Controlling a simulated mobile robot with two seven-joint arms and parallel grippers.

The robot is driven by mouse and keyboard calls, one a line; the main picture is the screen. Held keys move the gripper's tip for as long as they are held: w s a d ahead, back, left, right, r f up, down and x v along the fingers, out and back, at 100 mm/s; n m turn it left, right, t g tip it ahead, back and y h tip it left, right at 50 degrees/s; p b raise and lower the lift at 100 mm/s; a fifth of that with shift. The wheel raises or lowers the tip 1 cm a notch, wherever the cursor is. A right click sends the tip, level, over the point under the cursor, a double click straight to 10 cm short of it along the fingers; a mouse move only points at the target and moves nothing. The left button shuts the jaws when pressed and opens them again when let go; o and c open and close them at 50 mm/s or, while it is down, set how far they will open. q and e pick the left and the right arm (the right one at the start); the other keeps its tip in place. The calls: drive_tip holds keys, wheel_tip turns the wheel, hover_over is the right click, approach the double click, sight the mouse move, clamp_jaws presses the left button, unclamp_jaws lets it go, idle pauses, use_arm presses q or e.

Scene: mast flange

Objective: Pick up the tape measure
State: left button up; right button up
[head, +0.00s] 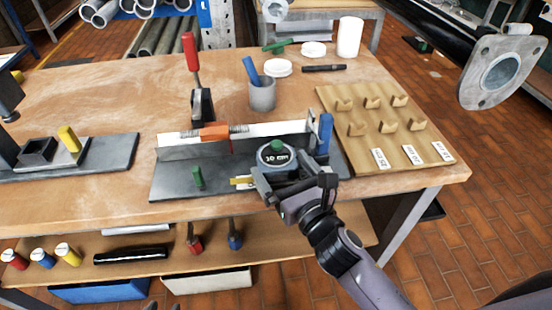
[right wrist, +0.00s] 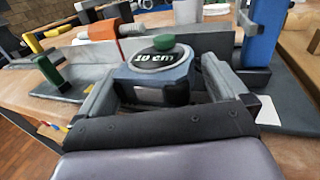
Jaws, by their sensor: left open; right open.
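The tape measure (head: 276,156), a rounded blue-grey and black body marked "10 cm" with a green knob on top, sits on the dark plate of a fixture on the workbench. It also shows in the right wrist view (right wrist: 160,75). My right gripper (head: 292,182) is open at the near side of the tape measure. In the right wrist view its two fingers (right wrist: 163,88) stand to either side of the body, with small gaps that I cannot judge exactly.
A pale rail with an orange block (head: 214,132) runs behind the tape measure. A blue post (head: 325,134) stands close to its right, and a red-handled clamp (head: 190,55) stands behind. A wooden board with pegs (head: 390,150) lies right. The bench's left back area is clear.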

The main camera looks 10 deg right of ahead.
sight(284, 165)
drive_tip(key=shift+r, duration=0.1)
drive_tip(key=c, duration=1.2)
drive_tip(key=shift+o, duration=0.2)
wheel_tip(284, 165, up, 20)
drive_tip(key=p, duration=0.6)
